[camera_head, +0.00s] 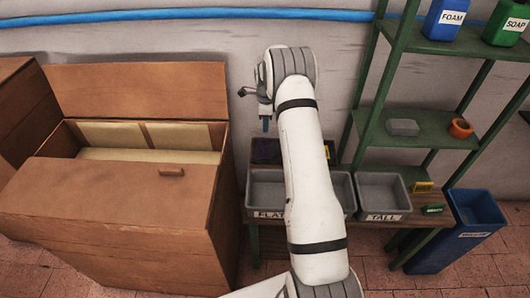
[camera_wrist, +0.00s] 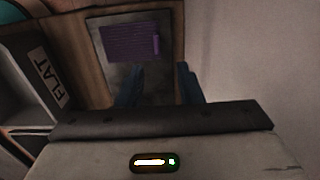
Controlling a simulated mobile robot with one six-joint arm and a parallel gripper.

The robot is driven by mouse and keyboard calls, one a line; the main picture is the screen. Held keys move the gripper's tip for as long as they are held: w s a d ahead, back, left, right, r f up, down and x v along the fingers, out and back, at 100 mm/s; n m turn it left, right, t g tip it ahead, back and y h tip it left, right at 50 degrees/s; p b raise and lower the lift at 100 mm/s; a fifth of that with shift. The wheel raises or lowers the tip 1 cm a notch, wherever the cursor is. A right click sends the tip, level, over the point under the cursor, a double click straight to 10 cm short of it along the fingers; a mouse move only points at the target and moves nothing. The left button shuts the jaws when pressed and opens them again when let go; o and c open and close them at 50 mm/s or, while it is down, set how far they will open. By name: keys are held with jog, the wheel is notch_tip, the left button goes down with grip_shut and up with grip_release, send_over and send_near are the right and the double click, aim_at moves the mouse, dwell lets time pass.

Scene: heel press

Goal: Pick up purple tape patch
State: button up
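The purple tape patch (camera_wrist: 125,43) is a flat, ribbed purple rectangle with a small raised strip at its right end. In the wrist view it lies on a dark grey plate (camera_wrist: 122,76) on the wooden bench. My gripper (camera_wrist: 159,72) has two blue fingers spread apart with nothing between them. The patch shows beyond the fingertips, mostly to their left, and is not held. In the head view my gripper (camera_head: 266,124) hangs above the dark plate (camera_head: 264,158) behind the FLAT bin; the patch is hard to make out there.
The grey FLAT bin (camera_head: 266,193) stands in front of the plate, and the TALL bin (camera_head: 383,194) is to its right. A green shelf (camera_head: 425,128) rises at the right, with a blue bin (camera_head: 470,232) beside the bench. A large wooden box (camera_head: 125,220) stands close at the left.

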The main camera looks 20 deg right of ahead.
aim_at(266, 140)
jog(key=f, duration=0.5)
jog(key=f+b, duration=0.1)
jog(key=f, duration=0.1)
jog(key=shift+s+a+f, duration=0.2)
jog(key=shift+s+f, duration=0.05)
jog(key=shift+s, duration=0.05)
grip_shut()
